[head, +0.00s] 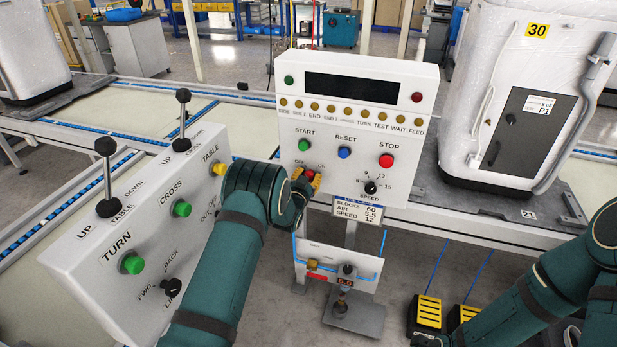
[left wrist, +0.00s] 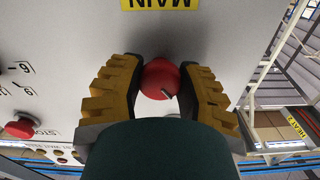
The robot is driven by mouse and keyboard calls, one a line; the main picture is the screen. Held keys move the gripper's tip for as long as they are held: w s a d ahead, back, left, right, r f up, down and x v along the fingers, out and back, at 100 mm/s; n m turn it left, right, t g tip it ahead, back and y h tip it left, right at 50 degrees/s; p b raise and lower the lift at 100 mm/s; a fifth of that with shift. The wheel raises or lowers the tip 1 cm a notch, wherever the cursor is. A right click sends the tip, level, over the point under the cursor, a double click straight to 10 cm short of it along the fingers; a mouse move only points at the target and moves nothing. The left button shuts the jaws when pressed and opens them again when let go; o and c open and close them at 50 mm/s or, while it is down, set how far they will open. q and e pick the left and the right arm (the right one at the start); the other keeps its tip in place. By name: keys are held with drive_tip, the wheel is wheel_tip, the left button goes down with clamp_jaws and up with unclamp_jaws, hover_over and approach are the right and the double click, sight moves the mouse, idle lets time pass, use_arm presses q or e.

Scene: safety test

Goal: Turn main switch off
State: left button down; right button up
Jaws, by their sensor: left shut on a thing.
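The main switch is a round red knob (head: 309,174) on the front of the white control panel (head: 340,235), between the OFF and ON labels. In the left wrist view the knob (left wrist: 160,79) shows a small dark mark near its lower edge. My left gripper (head: 305,181) is shut on it, with its yellow ridged fingers (left wrist: 160,85) on either side. A yellow MAIN label (left wrist: 160,4) appears upside down above the knob there. The arm and fingers partly hide the knob in the head view. My right arm reaches in at lower right, but its fingers do not show.
The panel also has START (head: 304,145), RESET (head: 344,152) and STOP (head: 386,160) buttons and a black speed knob (head: 370,187). A second white panel (head: 130,215) with levers stands close on the left. Yellow pedals (head: 426,312) stand on the floor.

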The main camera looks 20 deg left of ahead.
use_arm(q)
drive_tip(key=shift+n, duration=0.8)
drive_tip(key=c, duration=0.5)
unclamp_jaws()
drive_tip(key=s, duration=1.2)
drive_tip(key=shift+a, duration=0.2)
drive_tip(key=shift+f, duration=0.15)
